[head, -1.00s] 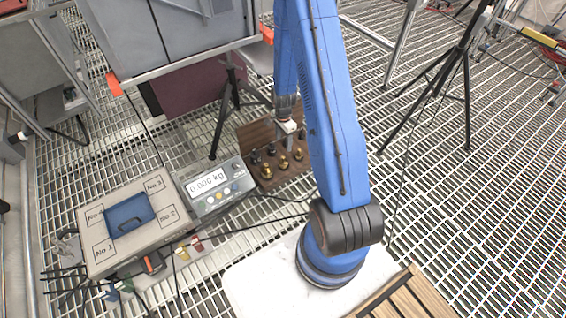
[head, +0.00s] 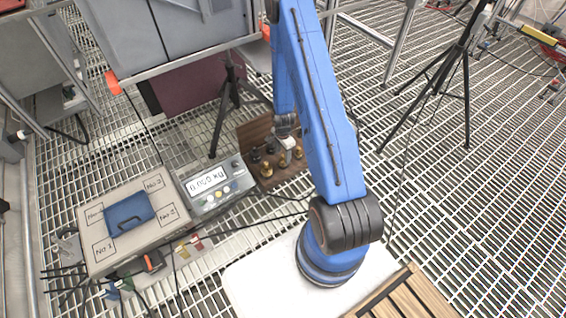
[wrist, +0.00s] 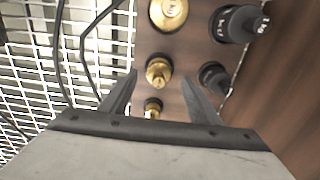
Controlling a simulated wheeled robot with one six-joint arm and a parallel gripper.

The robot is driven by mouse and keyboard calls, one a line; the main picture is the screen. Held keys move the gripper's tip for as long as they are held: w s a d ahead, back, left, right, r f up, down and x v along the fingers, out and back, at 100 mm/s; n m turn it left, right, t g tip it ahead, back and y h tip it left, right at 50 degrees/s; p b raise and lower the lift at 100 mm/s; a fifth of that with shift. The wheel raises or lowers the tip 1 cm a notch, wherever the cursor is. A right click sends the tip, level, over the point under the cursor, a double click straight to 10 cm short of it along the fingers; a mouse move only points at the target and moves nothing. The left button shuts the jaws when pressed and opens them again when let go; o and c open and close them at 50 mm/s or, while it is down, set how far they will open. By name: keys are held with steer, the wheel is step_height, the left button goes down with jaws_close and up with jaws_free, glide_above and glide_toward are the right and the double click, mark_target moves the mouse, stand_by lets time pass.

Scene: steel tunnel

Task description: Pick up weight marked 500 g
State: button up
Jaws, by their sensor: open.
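Several brass and black weights stand on a wooden holder (head: 250,133). In the wrist view there is a large brass weight (wrist: 168,12) at the top, a medium brass weight (wrist: 158,72) below it and a small brass weight (wrist: 153,107) lowest. To their right are a black weight marked 1 kg (wrist: 242,22) and a smaller black weight (wrist: 214,76). I cannot read a 500 g marking on any of them. My gripper (wrist: 160,68) is open and empty above the holder. The medium and small brass weights show between its fingers. The gripper partly hides the holder in the head view.
Black tripods (head: 228,105) stand behind the holder and at the right (head: 440,80). Cables run over the grating floor.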

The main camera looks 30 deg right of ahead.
mark_target(283, 158)
steer(key=shift+s+f, duration=0.1)
steer(key=shift+f, duration=2.5)
jaws_close()
